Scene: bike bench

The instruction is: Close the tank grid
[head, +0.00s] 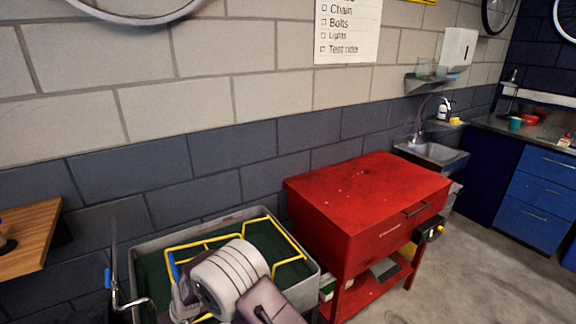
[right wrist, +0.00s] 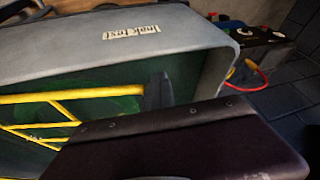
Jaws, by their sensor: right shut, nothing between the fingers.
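The grey tank (head: 142,232) stands against the wall at the bottom of the head view, with a dark green inside. The yellow grid (head: 285,228) shows at its top, with a blue piece (head: 172,268) on its left bar. My right arm covers the grid's middle and front, so I cannot tell its exact tilt. In the right wrist view the tank's wall (right wrist: 60,52) carries a "leak test" label, and the yellow grid (right wrist: 75,96) is at left. My right gripper (right wrist: 158,92) is shut and empty near the end of a yellow bar; contact is unclear. My left gripper is out of view.
A red tool cabinet (head: 365,190) stands right of the tank, close to it. A bent metal crank with a blue part (head: 108,278) is at the tank's left. A wooden shelf (head: 30,232) is at far left. Open floor (head: 440,285) lies at right.

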